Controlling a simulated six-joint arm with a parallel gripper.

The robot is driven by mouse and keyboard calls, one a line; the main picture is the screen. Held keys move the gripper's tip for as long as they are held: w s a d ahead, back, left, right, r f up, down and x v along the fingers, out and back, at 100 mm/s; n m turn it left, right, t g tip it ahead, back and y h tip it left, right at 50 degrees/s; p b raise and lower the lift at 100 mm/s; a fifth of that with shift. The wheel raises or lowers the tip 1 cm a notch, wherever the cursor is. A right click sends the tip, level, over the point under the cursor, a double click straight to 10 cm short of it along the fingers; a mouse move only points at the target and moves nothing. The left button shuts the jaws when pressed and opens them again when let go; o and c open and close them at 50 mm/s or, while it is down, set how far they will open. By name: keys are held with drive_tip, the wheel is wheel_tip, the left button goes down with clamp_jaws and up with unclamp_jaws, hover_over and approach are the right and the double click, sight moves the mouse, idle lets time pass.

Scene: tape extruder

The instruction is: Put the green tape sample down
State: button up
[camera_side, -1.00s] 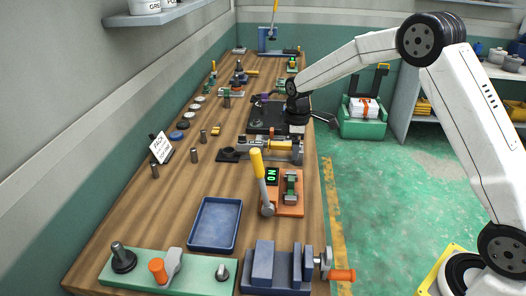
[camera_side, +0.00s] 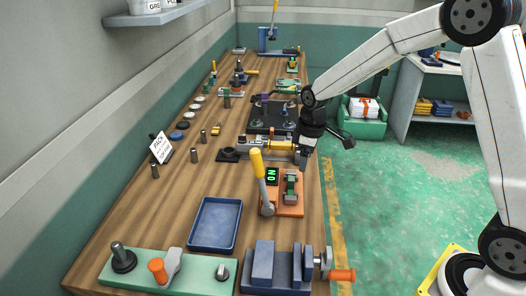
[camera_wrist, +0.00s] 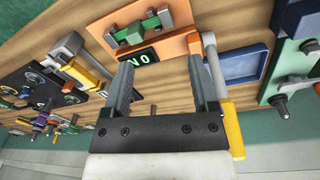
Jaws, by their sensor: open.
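My gripper (camera_side: 304,162) hangs over the right side of the table, just beyond the orange fixture (camera_side: 291,208). In the wrist view my gripper (camera_wrist: 158,70) is open, with nothing visible between its fingers. The orange fixture also shows in the wrist view (camera_wrist: 181,45), just past the fingertips. It carries a green "NO" display (camera_wrist: 139,57) and grey and green parts (camera_wrist: 135,32). I cannot tell whether one of these green parts is the green tape sample, and I cannot pick the sample out elsewhere.
A yellow-handled lever (camera_side: 258,166) rises beside the fixture. A blue tray (camera_side: 215,224) is empty, with bare wood around it. A blue-grey vise (camera_side: 275,268) stands at the near edge. A black plate with knobs (camera_side: 262,130) lies farther back.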

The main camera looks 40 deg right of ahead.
drive_tip(key=s+a+m, duration=0.2)
drive_tip(key=s+m, duration=0.1)
drive_tip(key=s, duration=0.5)
drive_tip(key=s+a+m+t, duration=0.1)
drive_tip(key=s+m, duration=0.2)
drive_tip(key=s, duration=0.5)
drive_tip(key=shift+s+a+f+t, duration=0.3)
drive_tip(key=shift+s+a+f, duration=0.1)
drive_tip(key=shift+f, duration=0.05)
